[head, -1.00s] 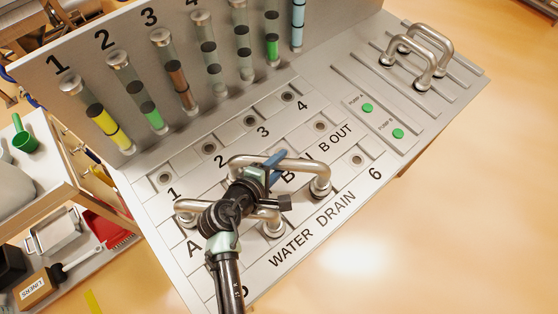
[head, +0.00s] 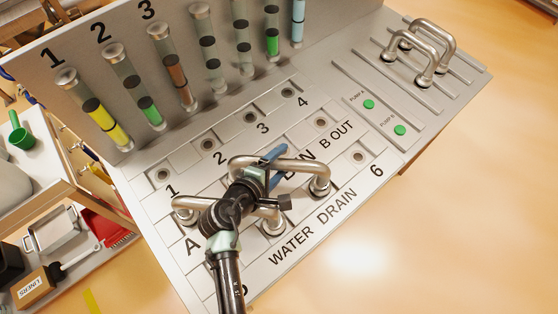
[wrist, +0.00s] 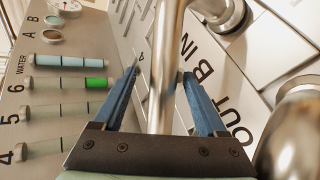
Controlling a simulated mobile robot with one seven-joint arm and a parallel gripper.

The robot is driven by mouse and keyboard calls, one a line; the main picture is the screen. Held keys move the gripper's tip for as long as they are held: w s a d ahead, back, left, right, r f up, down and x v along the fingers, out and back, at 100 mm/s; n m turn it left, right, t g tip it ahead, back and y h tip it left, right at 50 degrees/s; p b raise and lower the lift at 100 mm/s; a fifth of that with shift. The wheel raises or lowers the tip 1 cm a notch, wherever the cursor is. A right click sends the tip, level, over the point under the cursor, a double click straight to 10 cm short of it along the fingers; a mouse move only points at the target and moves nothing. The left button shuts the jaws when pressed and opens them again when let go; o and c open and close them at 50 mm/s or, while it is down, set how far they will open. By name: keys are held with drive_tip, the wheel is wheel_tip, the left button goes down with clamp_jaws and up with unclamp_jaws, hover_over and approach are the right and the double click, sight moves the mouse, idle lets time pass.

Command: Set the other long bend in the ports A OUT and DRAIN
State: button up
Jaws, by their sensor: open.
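A long metal bend (head: 296,164) stands on the sloped panel. Its right end sits in the port above the DRAIN label (head: 336,208). Its left end is hidden behind my arm, so I cannot tell its port. My gripper (head: 268,168) is at this bend, near its left part. In the wrist view, my blue fingers (wrist: 153,88) are open on either side of the bend's tube (wrist: 164,70), with gaps showing. A second bend (head: 183,204) lies lower left, its right end in the port by WATER; my arm covers its middle.
Two more bends (head: 432,50) stand on the slotted rack at the right. Sight tubes (head: 105,125) line the back wall. Ports 1 to 4 are open and empty. Green pump buttons (head: 369,104) are at the right. A cart with tools (head: 40,190) stands at the left.

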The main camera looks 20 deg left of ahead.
drive_tip(key=shift+s+f, duration=0.1)
drive_tip(key=shift+f, duration=0.1)
drive_tip(key=b+v, duration=0.2)
drive_tip(key=v, duration=1.1)
drive_tip(key=shift+r, duration=0.15)
drive_tip(key=w+d+r+m+t+y, duration=0.1)
drive_tip(key=w+r+m+t, duration=0.15)
drive_tip(key=w+r, duration=0.45)
drive_tip(key=w+d+r+m+t+y+b, duration=0.1)
drive_tip(key=w+r+m+t, duration=0.2)
drive_tip(key=r, duration=0.9)
drive_tip(key=w+d+r+m+t+y, duration=0.1)
drive_tip(key=w+r+m, duration=0.35)
drive_tip(key=r, duration=0.45)
drive_tip(key=s+d+r+m+t, duration=0.2)
drive_tip(key=s+d+r+t, duration=0.1)
drive_tip(key=r, duration=0.6)
drive_tip(key=s+d+r+m+t, duration=0.3)
drive_tip(key=s+r, duration=0.1)
drive_tip(key=r, duration=0.5)
drive_tip(key=s+d+r+m+t, duration=0.2)
drive_tip(key=s+d+r+t, duration=0.1)
drive_tip(key=r, duration=0.7)
drive_tip(key=shift+s+d+m+b, duration=0.25)
drive_tip(key=shift+d+m+b, duration=0.15)
drive_tip(key=shift+d, duration=0.15)
